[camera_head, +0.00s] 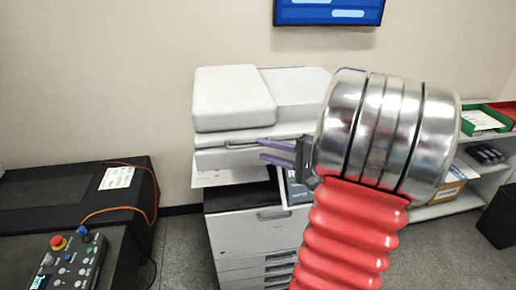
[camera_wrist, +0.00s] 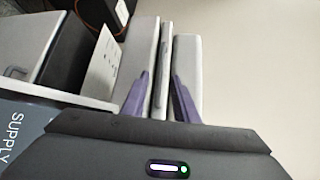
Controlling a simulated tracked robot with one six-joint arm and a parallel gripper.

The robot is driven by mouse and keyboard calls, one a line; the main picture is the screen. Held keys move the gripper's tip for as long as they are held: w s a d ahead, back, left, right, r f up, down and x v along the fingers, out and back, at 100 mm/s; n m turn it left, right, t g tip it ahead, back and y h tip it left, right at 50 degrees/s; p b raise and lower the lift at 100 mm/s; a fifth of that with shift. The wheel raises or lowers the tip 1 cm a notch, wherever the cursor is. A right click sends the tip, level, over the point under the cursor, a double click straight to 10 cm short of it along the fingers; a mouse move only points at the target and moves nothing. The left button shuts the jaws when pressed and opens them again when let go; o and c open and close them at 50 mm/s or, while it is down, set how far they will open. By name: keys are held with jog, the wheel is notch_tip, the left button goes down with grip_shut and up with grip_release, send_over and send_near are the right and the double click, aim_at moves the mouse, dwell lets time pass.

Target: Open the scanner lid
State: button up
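The scanner lid (camera_head: 232,100) is the pale grey top of a white office copier (camera_head: 240,232). It looks shut and lies flat. My gripper (camera_head: 259,149) is at the copier's front edge, with its two purple fingers pointing left. In the wrist view my gripper (camera_wrist: 161,74) is open. A thin grey strip along the front edge shows between the fingers, with the pale lid (camera_wrist: 190,62) to its right. I cannot tell whether either finger touches it. My arm's red bellows and metal wrist hide the copier's right side.
A black table (camera_head: 60,190) with a control box (camera_head: 70,262) and orange cable stands at left. Shelves with a green tray (camera_head: 482,122) and a dark bin (camera_head: 500,215) are at right. A screen (camera_head: 328,12) hangs on the wall. Floor shows between table and copier.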

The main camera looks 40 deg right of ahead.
aim_at(252, 147)
jog(key=shift+x, duration=2)
jog(key=shift+c, duration=0.6)
grip_shut()
jog(key=shift+f, duration=0.15)
